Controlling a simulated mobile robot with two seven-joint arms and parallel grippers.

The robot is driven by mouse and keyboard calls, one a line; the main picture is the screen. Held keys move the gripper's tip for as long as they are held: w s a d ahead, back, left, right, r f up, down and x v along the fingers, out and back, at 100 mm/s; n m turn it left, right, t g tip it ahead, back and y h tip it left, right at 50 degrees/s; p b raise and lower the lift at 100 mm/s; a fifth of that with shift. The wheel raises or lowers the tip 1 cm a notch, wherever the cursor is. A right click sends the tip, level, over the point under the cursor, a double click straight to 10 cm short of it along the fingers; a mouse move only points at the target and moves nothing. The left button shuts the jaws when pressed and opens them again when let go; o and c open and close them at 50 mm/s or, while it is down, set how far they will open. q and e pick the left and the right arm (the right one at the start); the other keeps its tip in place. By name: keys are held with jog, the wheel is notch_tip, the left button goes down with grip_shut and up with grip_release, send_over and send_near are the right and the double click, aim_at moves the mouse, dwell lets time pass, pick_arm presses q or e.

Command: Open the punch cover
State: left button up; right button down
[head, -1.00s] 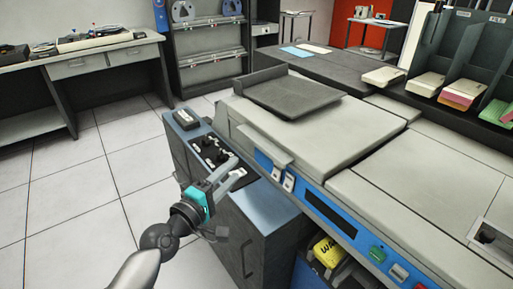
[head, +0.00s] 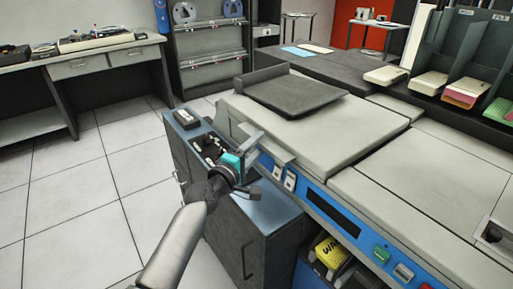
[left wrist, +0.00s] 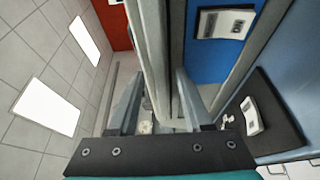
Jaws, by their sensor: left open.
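The punch cover (head: 330,132) is the broad light grey lid on the grey and blue punch machine; it lies flat and closed. A grey lip (head: 275,150) sticks out from its front left edge. My left gripper (head: 258,142), with a teal body, is at this lip. In the left wrist view the left gripper (left wrist: 160,100) is open, its two fingers apart. A long light grey edge (left wrist: 153,60) runs between the fingers; I cannot tell whether they touch it. My right gripper is not in view.
A dark tray (head: 292,92) sits on top of the cover. Below the arm is a blue-topped cabinet (head: 265,207) with a small black control panel. White switches (head: 290,181) sit on the blue front strip. The tiled floor at left is clear.

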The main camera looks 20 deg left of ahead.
pick_arm(q)
grip_shut()
dwell(0.4)
dwell(1.0)
